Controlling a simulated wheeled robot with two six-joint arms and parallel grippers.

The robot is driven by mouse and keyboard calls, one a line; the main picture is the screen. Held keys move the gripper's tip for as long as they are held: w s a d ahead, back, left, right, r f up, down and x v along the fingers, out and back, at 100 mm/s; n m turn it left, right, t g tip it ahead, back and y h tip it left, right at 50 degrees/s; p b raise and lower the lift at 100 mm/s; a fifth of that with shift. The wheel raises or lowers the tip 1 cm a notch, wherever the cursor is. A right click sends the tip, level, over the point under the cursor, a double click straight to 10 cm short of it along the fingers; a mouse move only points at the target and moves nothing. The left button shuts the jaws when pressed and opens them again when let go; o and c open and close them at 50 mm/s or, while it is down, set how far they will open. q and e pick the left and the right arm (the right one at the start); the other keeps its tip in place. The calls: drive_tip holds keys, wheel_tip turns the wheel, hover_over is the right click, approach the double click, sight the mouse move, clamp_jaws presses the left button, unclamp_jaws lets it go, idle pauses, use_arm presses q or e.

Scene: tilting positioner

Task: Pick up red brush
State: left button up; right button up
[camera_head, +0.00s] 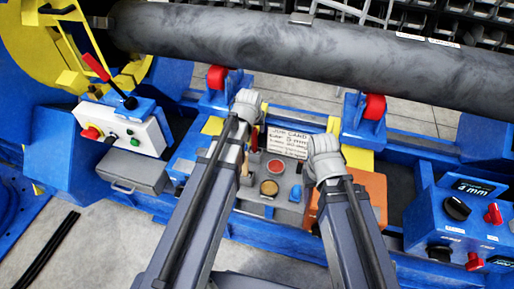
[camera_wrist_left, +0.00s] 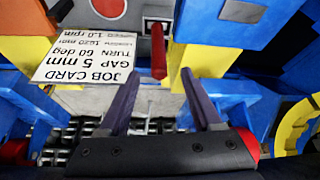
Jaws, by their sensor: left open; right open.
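A slim red handle, which looks like the red brush (camera_wrist_left: 158,50), shows in the left wrist view beside the job card. Its near end lies in line with the gap between the open fingertips of my left gripper (camera_wrist_left: 161,73), with space on both sides. I cannot tell how far below the fingers it is. In the head view a small bit of red (camera_head: 254,138) shows just right of my left gripper (camera_head: 247,104); most of the brush is hidden there. My right gripper (camera_head: 324,160) is to the right, over the orange box, with its fingers hidden from view.
The job card (camera_head: 287,142) lies on the tray behind a red button (camera_head: 276,167) and a yellow one (camera_head: 269,187). An orange box (camera_head: 365,190) is under my right gripper. A grey pipe (camera_head: 280,42) crosses the back above red rollers. Control boxes stand left (camera_head: 125,128) and right (camera_head: 455,215).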

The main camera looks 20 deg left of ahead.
sight(254, 131)
use_arm(q)
drive_tip(key=shift+b+x, duration=0.35)
drive_tip(key=shift+x, duration=0.4)
drive_tip(key=shift+f, duration=0.1)
drive_tip(key=b+x, duration=0.4)
drive_tip(key=x, duration=0.1)
drive_tip(key=shift+w+b, duration=0.2)
drive_tip(key=shift+b, duration=0.15)
drive_tip(key=shift+c, duration=0.3)
clamp_jaws()
idle(0.4)
